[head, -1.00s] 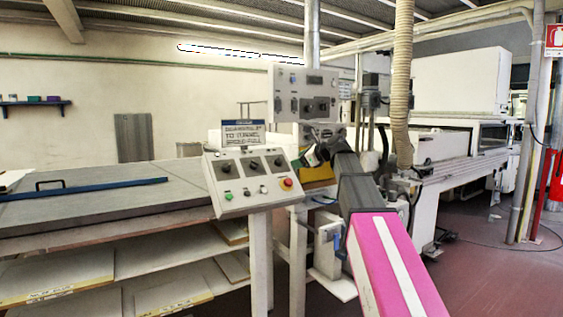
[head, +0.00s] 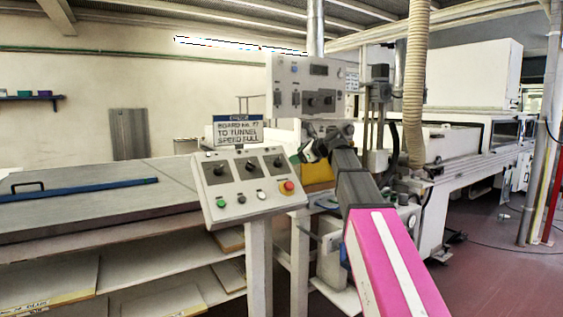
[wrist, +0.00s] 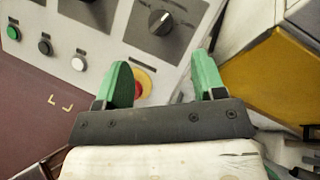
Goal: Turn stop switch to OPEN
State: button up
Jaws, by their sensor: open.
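A sloped control panel (head: 243,196) carries three dark rotary knobs, small buttons and a red-and-yellow push button (head: 287,187). I cannot read which knob is labelled as the stop switch. In the wrist view the rightmost visible knob (wrist: 161,21) lies ahead of my gripper (wrist: 163,75), above the gap between its two green fingers. My gripper is open and nothing is between its fingers. The left finger partly hides the red-and-yellow button (wrist: 143,84). In the head view my gripper (head: 311,152) is small, just right of the panel's upper right corner.
A sign (head: 238,133) stands behind the panel. A grey cabinet (head: 288,72) with more knobs rises behind my gripper. A yellow surface (wrist: 277,75) lies close on the right. A flat table (head: 85,207) extends left, and a ribbed hose (head: 414,80) hangs at right.

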aim_at(281, 160)
jog(key=x, duration=0.9)
jog(key=shift+w+a+f, duration=0.1)
jog(key=shift+a, duration=0.05)
jog(key=c, duration=0.9)
